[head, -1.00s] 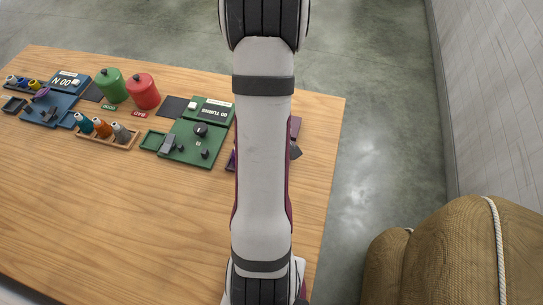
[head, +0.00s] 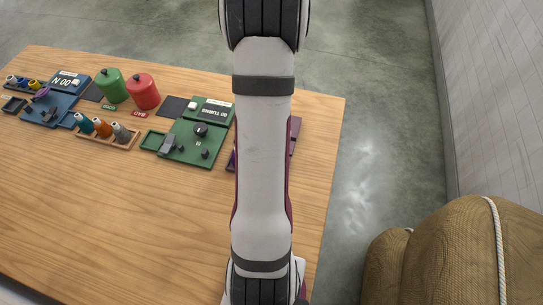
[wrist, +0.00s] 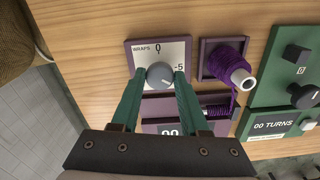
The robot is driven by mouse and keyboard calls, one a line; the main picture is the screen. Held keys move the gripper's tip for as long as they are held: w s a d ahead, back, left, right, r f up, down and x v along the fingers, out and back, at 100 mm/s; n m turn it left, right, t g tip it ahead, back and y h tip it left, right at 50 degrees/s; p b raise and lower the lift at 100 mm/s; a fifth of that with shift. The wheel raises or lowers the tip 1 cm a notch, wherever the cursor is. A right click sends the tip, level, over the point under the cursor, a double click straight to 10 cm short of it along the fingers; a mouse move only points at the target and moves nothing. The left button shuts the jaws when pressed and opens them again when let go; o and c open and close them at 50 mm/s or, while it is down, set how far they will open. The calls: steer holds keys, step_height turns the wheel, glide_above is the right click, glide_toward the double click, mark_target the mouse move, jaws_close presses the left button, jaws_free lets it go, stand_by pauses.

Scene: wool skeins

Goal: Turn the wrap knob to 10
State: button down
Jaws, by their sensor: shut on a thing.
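The wraps knob (wrist: 158,72) is a round grey knob on a pale dial plate (wrist: 143,57) in a purple frame. The plate reads "WRAPS", with 0 at the top and 5 at the right; a 10 is not visible. My gripper (wrist: 160,77) has its two green fingers on either side of the knob, shut on it. The knob's pointer is too small to read clearly. In the head view my arm hides the knob and gripper; only parts of the purple unit (head: 295,128) show beside it.
Right of the dial in the wrist view, a purple skein (wrist: 224,62) sits in a tray, its yarn running down to a purple winding. A green "00 TURNS" unit (wrist: 262,92) stands further right. In the head view, a blue unit (head: 62,108) and green and red canisters stand left. The front table is clear.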

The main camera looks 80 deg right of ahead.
steer(key=m, duration=0.5)
steer(key=shift+m, duration=0.3)
steer(key=m, duration=0.5)
steer(key=shift+m, duration=0.3)
steer(key=shift+c, duration=2.1)
jaws_free()
step_height(320, 180, up, 16)
